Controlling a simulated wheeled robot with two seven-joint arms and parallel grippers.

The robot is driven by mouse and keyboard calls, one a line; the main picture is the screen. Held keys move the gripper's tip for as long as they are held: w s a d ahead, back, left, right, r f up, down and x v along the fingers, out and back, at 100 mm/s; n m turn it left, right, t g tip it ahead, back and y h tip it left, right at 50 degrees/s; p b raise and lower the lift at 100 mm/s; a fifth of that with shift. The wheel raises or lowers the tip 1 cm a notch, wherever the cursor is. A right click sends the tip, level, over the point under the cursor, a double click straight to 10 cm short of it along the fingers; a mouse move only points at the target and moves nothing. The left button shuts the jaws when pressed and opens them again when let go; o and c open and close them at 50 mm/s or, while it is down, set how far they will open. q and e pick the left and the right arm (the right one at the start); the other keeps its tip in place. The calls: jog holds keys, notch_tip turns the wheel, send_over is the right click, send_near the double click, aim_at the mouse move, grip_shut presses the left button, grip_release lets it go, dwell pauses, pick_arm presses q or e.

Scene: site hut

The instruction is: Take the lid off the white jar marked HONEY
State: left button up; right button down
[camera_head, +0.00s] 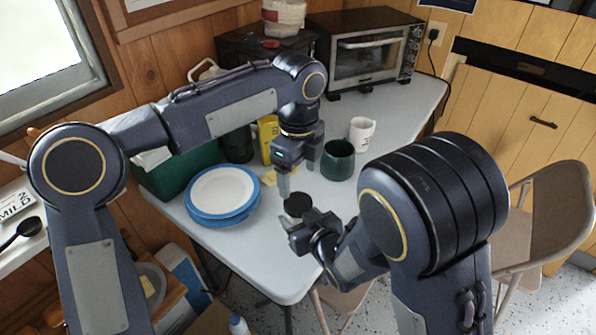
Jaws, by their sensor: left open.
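A dark round top (298,204), like a lid, shows on the white table (290,260) near its front end. What is below it is mostly hidden by my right gripper, and I can read no HONEY marking. My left gripper (297,183) hangs pointing down just above and behind the dark top. Its fingers are apart, with nothing seen between them. My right gripper (298,232) is low in front of the dark top, at the table's front. Its fingertips are too dark and foreshortened to show whether they are open.
Stacked blue-rimmed plates (222,194) lie left of the dark top. A dark green pot (338,160) and a white mug (361,133) stand behind to the right. A yellow box (268,138) and green crate (178,176) are behind left. A toaster oven (366,50) is at the back.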

aim_at(298, 202)
pick_arm(q)
jog(key=shift+f, duration=3.85)
jog(key=shift+c, duration=0.5)
jog(key=c, duration=0.9)
jog(key=n, duration=0.3)
jog(key=o, duration=1.1)
jog(key=shift+r, duration=2.3)
pick_arm(e)
jog(key=shift+c, duration=2.2)
grip_release()
